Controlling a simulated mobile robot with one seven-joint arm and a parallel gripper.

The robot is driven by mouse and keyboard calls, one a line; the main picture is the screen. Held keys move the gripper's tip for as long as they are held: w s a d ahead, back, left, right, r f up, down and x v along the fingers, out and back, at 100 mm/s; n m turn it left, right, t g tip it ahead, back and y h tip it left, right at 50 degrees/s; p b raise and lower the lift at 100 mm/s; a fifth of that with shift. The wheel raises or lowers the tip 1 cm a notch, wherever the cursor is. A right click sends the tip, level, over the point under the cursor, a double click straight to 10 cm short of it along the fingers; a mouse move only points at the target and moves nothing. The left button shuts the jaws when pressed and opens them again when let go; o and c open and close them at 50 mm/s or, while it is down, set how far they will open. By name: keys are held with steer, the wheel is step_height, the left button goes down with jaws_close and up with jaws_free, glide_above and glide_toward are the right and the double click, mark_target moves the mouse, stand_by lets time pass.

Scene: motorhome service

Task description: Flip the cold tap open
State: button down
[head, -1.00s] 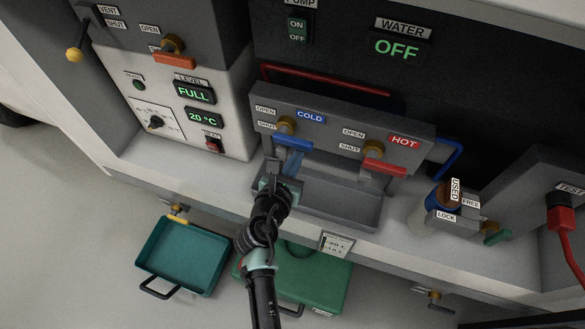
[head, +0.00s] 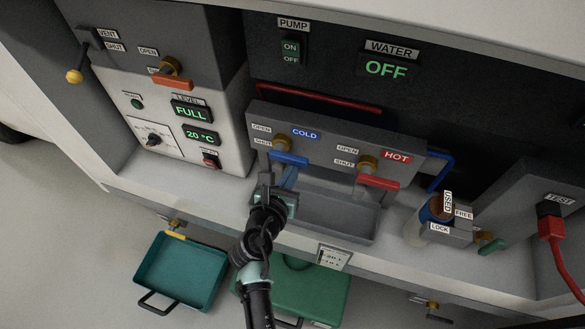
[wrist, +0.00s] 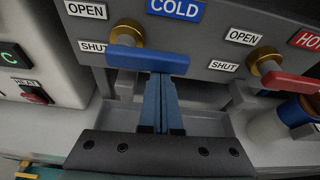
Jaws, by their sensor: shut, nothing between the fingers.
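The cold tap is a blue lever (head: 289,158) on a brass stem, under the blue COLD label on the grey tap panel. Its lever lies level, beside the SHUT label. In the wrist view the blue lever (wrist: 147,60) spans the top middle, just ahead of the fingers. My gripper (head: 287,176) is shut and empty, with its blue fingers pointing at the lever from below. In the wrist view the fingertips (wrist: 161,78) sit at the lever's lower edge; I cannot tell whether they touch it.
The red hot tap lever (head: 379,182) is to the right, also beside a SHUT label. A grey basin (head: 335,222) lies below the taps. The WATER display (head: 387,69) reads OFF. A red HEAT switch (wrist: 36,94) is at the left of the wrist view.

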mark_target(291, 160)
steer(key=shift+r+p, duration=0.2)
steer(key=shift+p, duration=0.1)
step_height(291, 160, up, 2)
steer(key=n+h+p, duration=0.1)
steer(key=n+p, duration=0.2)
steer(key=p, duration=0.1)
steer(key=shift+d+h, duration=0.1)
steer(key=shift+h, duration=0.3)
steer(key=r+n+h+p, duration=0.1)
steer(key=n+p, duration=0.2)
steer(key=shift+w+a+r+h, duration=0.1)
steer(key=shift+a+r+h, duration=0.15)
steer(key=shift+r+h, duration=0.15)
steer(key=n+p, duration=0.1)
steer(key=n, duration=0.1)
steer(key=a+r+n+h+p, duration=0.1)
steer(key=n, duration=0.1)
steer(key=shift+w+r+h, duration=0.1)
steer(key=shift+w+h, duration=0.05)
steer(key=shift+h, duration=0.15)
steer(key=shift+w+a+r+p, duration=0.15)
steer(key=shift+a+r+p, duration=0.25)
steer(key=shift+a, duration=0.15)
steer(key=shift+w+a, duration=0.1)
steer(key=shift+a, duration=0.2)
